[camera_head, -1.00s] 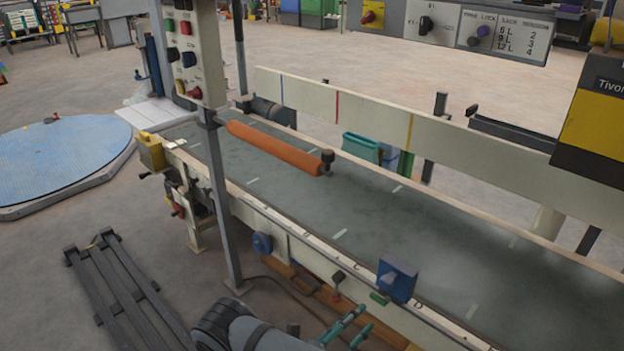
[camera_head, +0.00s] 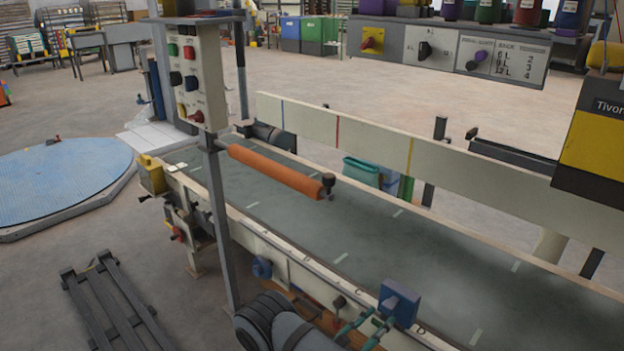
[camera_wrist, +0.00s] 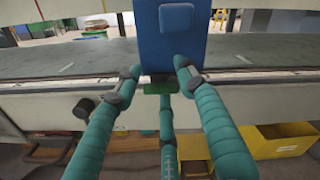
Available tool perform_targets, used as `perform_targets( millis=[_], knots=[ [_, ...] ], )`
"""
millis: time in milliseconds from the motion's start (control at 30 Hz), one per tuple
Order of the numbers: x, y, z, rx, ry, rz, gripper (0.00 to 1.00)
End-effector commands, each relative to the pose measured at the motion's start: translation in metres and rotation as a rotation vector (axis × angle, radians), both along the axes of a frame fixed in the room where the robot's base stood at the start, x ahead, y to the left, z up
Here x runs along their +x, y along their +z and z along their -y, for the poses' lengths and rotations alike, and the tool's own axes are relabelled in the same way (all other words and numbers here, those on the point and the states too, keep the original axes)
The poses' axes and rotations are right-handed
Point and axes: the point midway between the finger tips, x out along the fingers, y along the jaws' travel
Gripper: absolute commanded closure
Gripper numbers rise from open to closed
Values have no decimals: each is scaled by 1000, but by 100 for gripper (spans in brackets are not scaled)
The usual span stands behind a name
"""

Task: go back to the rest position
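My gripper (camera_head: 376,320) has teal fingers and shows at the bottom of the head view, in front of the conveyor's near side. In the wrist view my gripper (camera_wrist: 157,70) has two fingers spread apart with a gap between them, and a third finger below. The fingers hold nothing that I can see. A blue box (camera_head: 400,303) on the conveyor's near rail stands just beyond the fingertips; it also fills the top middle of the wrist view (camera_wrist: 180,38). A small green part (camera_wrist: 161,88) shows below it. Whether the fingertips touch the box cannot be told.
The conveyor belt (camera_head: 390,245) is bare, with an orange roller (camera_head: 275,171) across it. A control panel (camera_head: 190,75) stands on a post at left. A blue round platform (camera_head: 65,180) and a dark slatted rack (camera_head: 110,300) are on the floor. Yellow bins (camera_wrist: 275,140) sit below the conveyor.

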Motion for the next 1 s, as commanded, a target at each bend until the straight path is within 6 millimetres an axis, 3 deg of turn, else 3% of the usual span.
perform_targets(
  millis=[400, 1000],
  knots=[
    [-3, 4, 3, 203, 1, 193, 60],
    [-3, 1, -5, 198, 36, 166, 60]
  ],
)
